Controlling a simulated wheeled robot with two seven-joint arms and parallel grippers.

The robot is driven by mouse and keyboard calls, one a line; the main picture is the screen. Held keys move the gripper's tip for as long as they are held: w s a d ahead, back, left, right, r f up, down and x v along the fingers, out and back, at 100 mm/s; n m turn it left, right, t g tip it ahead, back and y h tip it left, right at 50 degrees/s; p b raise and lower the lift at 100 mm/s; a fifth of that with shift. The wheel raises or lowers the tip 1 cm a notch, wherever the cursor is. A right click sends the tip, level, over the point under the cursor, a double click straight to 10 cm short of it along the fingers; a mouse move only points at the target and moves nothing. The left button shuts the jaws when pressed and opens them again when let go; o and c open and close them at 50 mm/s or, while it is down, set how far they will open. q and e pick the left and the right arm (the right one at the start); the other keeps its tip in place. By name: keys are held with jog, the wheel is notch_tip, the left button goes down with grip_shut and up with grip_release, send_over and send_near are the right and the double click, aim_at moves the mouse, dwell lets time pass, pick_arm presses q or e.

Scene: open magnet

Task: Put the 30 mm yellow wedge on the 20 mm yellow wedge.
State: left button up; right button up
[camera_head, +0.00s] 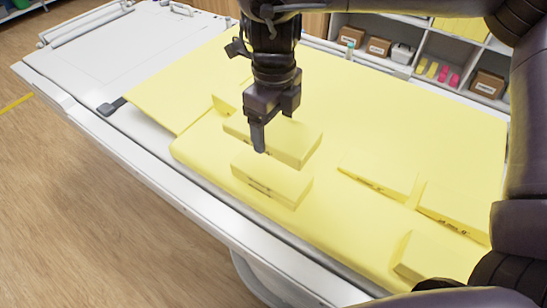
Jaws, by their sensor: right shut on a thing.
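My right gripper (268,138) points down over the yellow mat. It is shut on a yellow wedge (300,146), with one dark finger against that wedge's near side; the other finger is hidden. Another yellow wedge (272,181) lies just in front of the held one, nearer the mat's front edge, with small dark print on its near side. Whether the two touch, or how far the held one is raised, I cannot tell. The print is too small to read, so I cannot tell which is 30 mm or 20 mm. My left gripper is not in view.
More yellow wedges lie on the mat (230,80): two at the right (380,177) (455,207), one at the front right (425,255) and a small one behind the gripper (228,93). A white table (100,50) carries the mat. Shelves (415,60) stand behind.

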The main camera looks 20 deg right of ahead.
notch_tip(320, 180, down, 9)
jog(key=shift+f, duration=0.15)
jog(key=shift+s+f+b, duration=0.1)
jog(key=shift+f+b, duration=0.1)
jog(key=shift+b, duration=0.1)
jog(key=shift+f, duration=0.15)
jog(key=o, duration=1)
jog(key=shift+c, duration=0.2)
notch_tip(320, 180, up, 13)
jog(key=shift+f+p, duration=0.1)
jog(key=shift+p, duration=0.45)
